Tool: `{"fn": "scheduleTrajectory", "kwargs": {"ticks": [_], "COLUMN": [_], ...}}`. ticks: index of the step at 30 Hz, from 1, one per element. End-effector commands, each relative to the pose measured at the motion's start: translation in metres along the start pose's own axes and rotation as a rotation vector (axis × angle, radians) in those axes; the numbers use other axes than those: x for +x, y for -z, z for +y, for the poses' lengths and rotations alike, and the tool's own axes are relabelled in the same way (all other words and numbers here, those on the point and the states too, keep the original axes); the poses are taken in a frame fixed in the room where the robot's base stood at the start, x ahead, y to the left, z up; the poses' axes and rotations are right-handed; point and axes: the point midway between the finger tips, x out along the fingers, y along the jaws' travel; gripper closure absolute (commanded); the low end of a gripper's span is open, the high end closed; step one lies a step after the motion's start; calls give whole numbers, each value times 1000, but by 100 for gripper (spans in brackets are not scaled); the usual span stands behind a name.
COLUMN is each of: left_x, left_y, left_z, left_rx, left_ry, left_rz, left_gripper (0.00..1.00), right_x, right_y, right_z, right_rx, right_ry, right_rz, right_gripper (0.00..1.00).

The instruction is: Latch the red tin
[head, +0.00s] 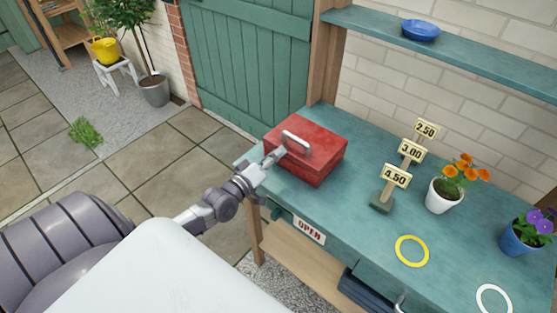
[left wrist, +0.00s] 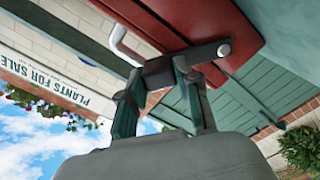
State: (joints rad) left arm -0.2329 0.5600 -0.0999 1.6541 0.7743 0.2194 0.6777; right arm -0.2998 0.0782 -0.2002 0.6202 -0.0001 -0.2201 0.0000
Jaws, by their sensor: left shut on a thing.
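The red tin (head: 322,163) stands at the left end of the green bench in the head view, with its lid down and a pale handle (head: 296,141) on top. My left gripper (head: 272,158) is at the tin's near left side. In the left wrist view the red tin (left wrist: 245,22) fills the top. There my left gripper (left wrist: 161,73) is shut on a grey metal latch bar (left wrist: 205,53), whose rounded end with a pin lies against the tin. My right gripper is not in view.
On the bench (head: 350,215) stand a price sign stand (head: 382,203), a white pot (head: 440,197) with orange flowers and a blue pot (head: 518,238). A yellow ring (head: 411,251) and a white ring (head: 494,299) lie near the front edge. A shelf (head: 470,52) hangs above.

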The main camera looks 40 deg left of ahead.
Motion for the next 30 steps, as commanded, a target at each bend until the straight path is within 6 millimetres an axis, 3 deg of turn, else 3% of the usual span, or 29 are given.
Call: {"fn": "scheduleTrajectory", "kwargs": {"ticks": [15,30], "left_x": [0,0], "left_y": [30,43], "left_z": [-10,-17], "left_rx": [-453,-655], "left_ry": [-1,1], "left_rz": [0,0], "left_gripper": [100,100], "right_x": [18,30], "right_y": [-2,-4], "right_z": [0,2], "right_rx": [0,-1], "right_ry": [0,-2], "right_rz": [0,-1], "right_gripper": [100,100]}}
